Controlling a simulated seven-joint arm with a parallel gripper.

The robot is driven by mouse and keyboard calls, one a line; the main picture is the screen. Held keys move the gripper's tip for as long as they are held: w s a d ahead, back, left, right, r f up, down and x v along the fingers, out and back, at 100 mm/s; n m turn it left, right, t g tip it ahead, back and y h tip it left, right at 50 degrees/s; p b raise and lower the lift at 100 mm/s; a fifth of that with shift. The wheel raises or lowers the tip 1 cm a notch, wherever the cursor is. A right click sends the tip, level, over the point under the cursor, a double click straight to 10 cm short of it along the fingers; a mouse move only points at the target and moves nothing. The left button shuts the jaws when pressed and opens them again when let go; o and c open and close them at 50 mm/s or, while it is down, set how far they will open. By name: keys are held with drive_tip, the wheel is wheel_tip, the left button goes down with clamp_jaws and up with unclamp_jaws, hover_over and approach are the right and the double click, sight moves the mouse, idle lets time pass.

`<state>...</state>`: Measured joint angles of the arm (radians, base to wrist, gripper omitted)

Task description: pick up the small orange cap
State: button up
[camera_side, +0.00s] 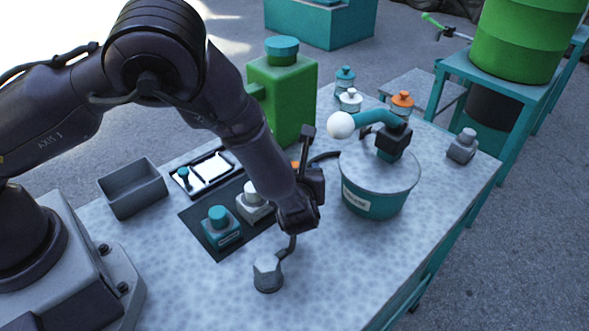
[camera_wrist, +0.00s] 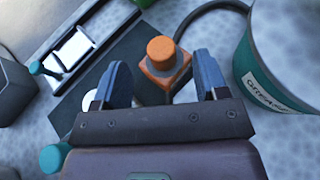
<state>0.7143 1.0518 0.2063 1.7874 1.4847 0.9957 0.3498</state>
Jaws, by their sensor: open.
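In the wrist view, the small orange cap (camera_wrist: 161,49) sits on top of an orange square-shouldered bottle (camera_wrist: 165,75), which stands on the dark mat. My gripper (camera_wrist: 163,80) is open, with one blue-grey finger to the left of the bottle and one to the right. The cap lies ahead of the gap between the fingers, and nothing is seen held. In the side view, my arm hides most of the bottle; only a sliver of orange (camera_side: 296,165) shows behind the wrist. My fingertips are hard to make out there.
A teal-capped bottle (camera_side: 221,228) and a white-capped bottle (camera_side: 252,203) stand on the mat (camera_side: 197,222). The grease tub (camera_side: 372,201) stands to the right. A dark cable curves past the bottle. The front table is mostly clear.

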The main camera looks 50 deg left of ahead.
drive_tip(key=shift+f+x, duration=0.15)
drive_tip(key=shift+x, duration=1.2)
drive_tip(key=shift+f+x, duration=0.1)
drive_tip(key=shift+x, duration=1.25)
drive_tip(key=shift+d, duration=0.1)
drive_tip(key=c, duration=1)
